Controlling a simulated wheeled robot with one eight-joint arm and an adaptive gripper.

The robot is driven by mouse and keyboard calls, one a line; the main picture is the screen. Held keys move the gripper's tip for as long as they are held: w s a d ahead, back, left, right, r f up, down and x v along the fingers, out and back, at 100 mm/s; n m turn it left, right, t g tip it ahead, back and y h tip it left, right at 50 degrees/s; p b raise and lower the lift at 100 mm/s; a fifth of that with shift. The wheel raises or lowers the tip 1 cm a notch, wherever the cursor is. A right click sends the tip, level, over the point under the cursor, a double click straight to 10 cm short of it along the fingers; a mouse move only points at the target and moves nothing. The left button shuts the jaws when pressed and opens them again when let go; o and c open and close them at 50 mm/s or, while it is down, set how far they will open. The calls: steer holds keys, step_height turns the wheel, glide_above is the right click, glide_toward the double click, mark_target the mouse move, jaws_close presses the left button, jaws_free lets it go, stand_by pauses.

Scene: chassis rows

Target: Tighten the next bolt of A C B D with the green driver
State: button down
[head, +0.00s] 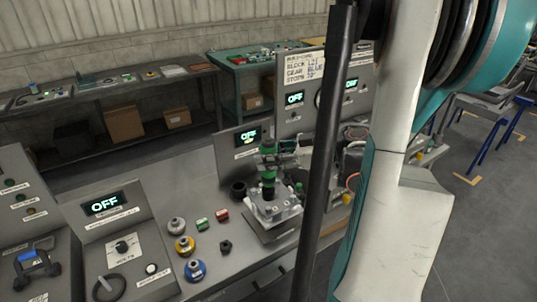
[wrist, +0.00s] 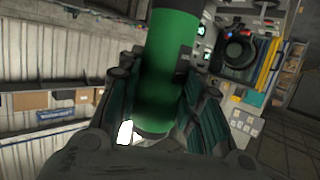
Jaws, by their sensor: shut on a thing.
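The green driver (head: 268,178) stands roughly upright over a grey metal block (head: 280,213) on the bench in the head view. My gripper (head: 279,159) is around the driver's upper part, small and partly covered in this view. In the wrist view the driver's green body (wrist: 167,65) lies between the two dark teal fingers of my gripper (wrist: 164,92), which are shut on it. The driver's lower end is at the block's top, but I cannot tell whether it touches a bolt. The bolts and any letters A, B, C, D are too small to read.
Left of the block are a blue-ringed part (head: 195,271), a yellow-ringed part (head: 185,246), a grey knob-like part (head: 177,225), a black nut-like part (head: 226,247) and small green (head: 202,224) and red (head: 222,215) blocks. A panel reading OFF (head: 105,204) stands at left.

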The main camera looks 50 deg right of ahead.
mark_target(268, 175)
steer(key=shift+f+b, duration=0.75)
steer(key=shift+f, duration=0.65)
steer(key=shift+f+b, duration=0.35)
steer(key=shift+b, duration=0.1)
steer(key=shift+f+b, duration=1.55)
steer(key=shift+b, duration=0.1)
stand_by(2.7)
stand_by(0.5)
steer(key=shift+r+p, duration=1.85)
steer(key=shift+r, duration=0.7)
